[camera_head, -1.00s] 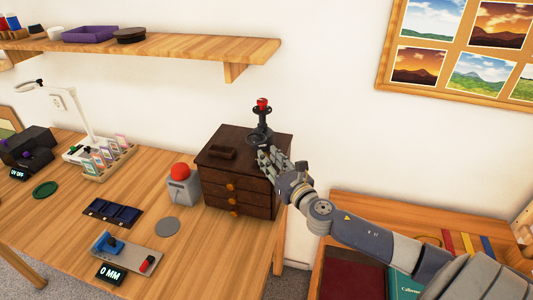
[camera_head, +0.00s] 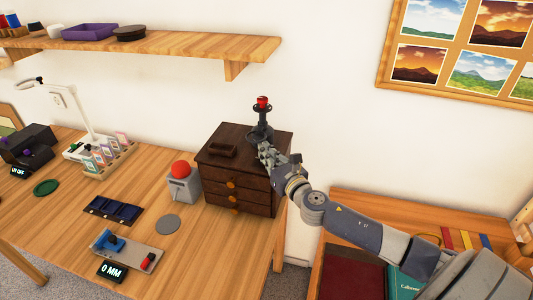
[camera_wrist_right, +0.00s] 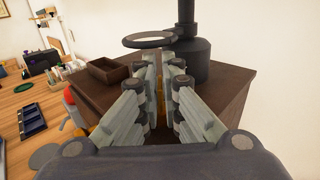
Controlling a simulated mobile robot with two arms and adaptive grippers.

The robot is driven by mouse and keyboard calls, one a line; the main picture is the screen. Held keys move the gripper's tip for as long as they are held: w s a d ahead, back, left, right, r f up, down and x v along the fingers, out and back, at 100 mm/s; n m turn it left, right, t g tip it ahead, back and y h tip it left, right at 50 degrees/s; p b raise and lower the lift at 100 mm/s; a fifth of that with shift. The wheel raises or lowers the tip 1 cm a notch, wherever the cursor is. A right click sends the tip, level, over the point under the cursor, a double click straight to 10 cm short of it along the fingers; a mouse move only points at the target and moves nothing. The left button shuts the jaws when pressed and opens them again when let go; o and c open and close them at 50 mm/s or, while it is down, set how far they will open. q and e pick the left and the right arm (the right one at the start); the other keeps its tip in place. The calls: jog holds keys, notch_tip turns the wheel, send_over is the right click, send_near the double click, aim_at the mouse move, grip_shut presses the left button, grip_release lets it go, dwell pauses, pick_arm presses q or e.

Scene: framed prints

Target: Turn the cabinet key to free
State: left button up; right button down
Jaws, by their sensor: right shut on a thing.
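The dark wooden cabinet (camera_head: 240,168) with wooden drawer knobs stands at the right end of the desk; its top also shows in the right wrist view (camera_wrist_right: 226,84). My right gripper (camera_head: 266,157) is at the cabinet's upper right. In the right wrist view its fingers (camera_wrist_right: 163,90) are drawn in on a thing mostly hidden between them. A narrow brass-coloured strip, perhaps the cabinet key (camera_wrist_right: 160,97), shows in the gap. The key's shape and angle cannot be made out. My left gripper is not in view.
A black stand with a red top (camera_head: 262,122) rises from the cabinet top close behind my right gripper; its ring (camera_wrist_right: 148,39) is just beyond the fingers. A small brown tray (camera_head: 221,151) lies on the cabinet. A grey box with a red button (camera_head: 182,185) stands left of it.

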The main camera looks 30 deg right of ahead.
jog(key=shift+a+r+m+g+h+p, duration=0.15)
jog(key=shift+m+g+h+p, duration=0.15)
jog(key=shift+m+h+p, duration=0.95)
jog(key=m+h+p, duration=0.1)
jog(key=h, duration=0.2)
jog(key=shift+g, duration=0.4)
jog(key=m+g+h, duration=0.2)
jog(key=m+h, duration=0.1)
jog(key=shift+h+p, duration=0.25)
jog(key=shift+p, duration=0.05)
jog(key=m+g+h, duration=0.2)
jog(key=g+h, duration=0.1)
jog(key=shift+f+m, duration=0.2)
jog(key=shift+m, duration=0.05)
jog(key=shift+f+m+g+h+b, duration=0.1)
jog(key=shift+m+g+h+b, duration=0.55)
jog(key=shift+m+g+h, duration=0.4)
jog(key=m+g+h+b, duration=0.1)
jog(key=g, duration=0.1)
jog(key=shift+m+g, duration=0.25)
jog(key=shift+g, duration=0.1)
jog(key=m+g+h+b, duration=0.1)
jog(key=m+g+b, duration=0.2)
jog(key=g+b, duration=0.1)
jog(key=shift+g, duration=0.5)
jog(key=shift+m+g+b, duration=1.2)
jog(key=shift+g+b, duration=0.35)
jog(key=shift+g, duration=0.15)
